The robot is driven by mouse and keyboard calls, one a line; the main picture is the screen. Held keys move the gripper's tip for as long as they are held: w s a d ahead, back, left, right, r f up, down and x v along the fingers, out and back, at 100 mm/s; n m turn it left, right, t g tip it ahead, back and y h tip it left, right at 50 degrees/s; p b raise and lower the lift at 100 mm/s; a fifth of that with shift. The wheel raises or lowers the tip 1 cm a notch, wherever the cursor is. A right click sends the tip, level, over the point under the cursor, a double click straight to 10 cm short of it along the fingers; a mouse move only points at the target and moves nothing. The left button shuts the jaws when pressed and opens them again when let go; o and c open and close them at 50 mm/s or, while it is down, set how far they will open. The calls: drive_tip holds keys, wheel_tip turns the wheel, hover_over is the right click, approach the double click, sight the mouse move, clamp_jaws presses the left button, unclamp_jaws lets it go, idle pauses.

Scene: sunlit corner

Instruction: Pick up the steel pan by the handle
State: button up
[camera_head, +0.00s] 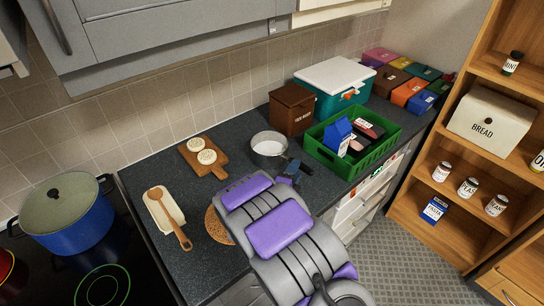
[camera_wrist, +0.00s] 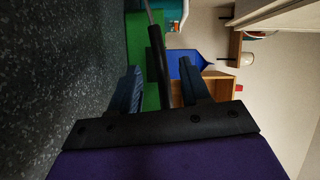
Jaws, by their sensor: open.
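The steel pan (camera_head: 269,157) sits on the dark counter in the head view, with its dark handle pointing right toward my gripper (camera_head: 290,173). My arm's purple and grey links cover part of the counter in front of it. In the wrist view, my gripper (camera_wrist: 161,68) is open, its two dark fingers apart. The black handle (camera_wrist: 156,50) shows between the fingers, with a gap on each side. The pan's bowl is mostly out of the wrist view.
A green crate (camera_head: 340,165) with cartons stands right of the pan. A brown box (camera_head: 291,108) is behind it. A cutting board (camera_head: 205,158) and a cream dish (camera_head: 163,210) with a wooden spoon lie left. A cork mat (camera_head: 216,226) is partly under my arm.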

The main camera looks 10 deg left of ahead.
drive_tip(key=shift+w+d, duration=0.55)
drive_tip(key=shift+w, duration=0.1)
drive_tip(key=x, duration=0.1)
drive_tip(key=b+x, duration=0.1)
drive_tip(key=x, duration=0.1)
drive_tip(key=shift+w+a+f, duration=0.15)
drive_tip(key=shift+w+a, duration=0.05)
drive_tip(key=shift+w, duration=0.2)
drive_tip(key=shift+w+d, duration=0.1)
drive_tip(key=shift+w, duration=0.3)
drive_tip(key=shift+d, duration=0.1)
drive_tip(key=shift+c, duration=0.3)
clamp_jaws()
